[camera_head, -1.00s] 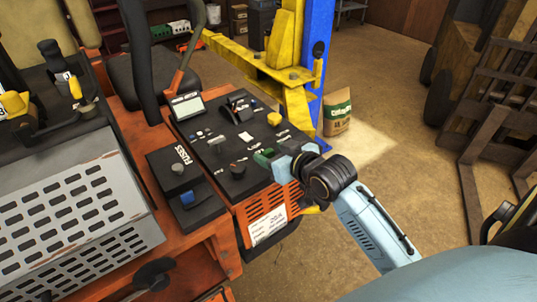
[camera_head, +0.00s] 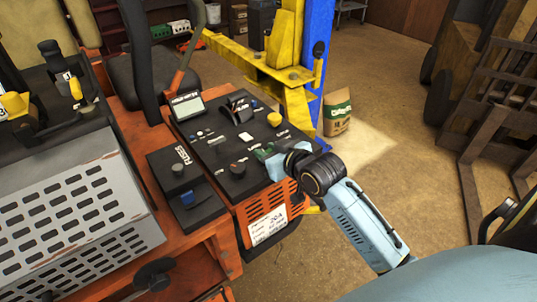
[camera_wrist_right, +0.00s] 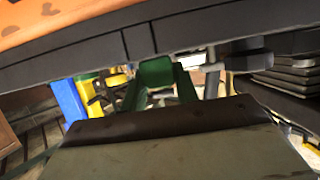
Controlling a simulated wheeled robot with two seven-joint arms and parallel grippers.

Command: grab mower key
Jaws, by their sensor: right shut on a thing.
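The mower's black control panel (camera_head: 222,150) carries several knobs, levers and buttons and a small display. My right gripper (camera_head: 264,152) has its green fingertips at the right edge of this panel, near a white-marked label. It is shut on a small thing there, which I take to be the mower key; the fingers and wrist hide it. In the right wrist view the green fingers (camera_wrist_right: 157,85) reach to the dark panel edge (camera_wrist_right: 130,42), and the key cannot be made out. My left gripper is not in view.
An orange grille with a white label (camera_head: 267,222) lies below the panel. The fuse box (camera_head: 178,170) and a perforated metal cover (camera_head: 75,205) are to the left. A yellow lift arm (camera_head: 265,68) on a blue post (camera_head: 318,60) stands behind.

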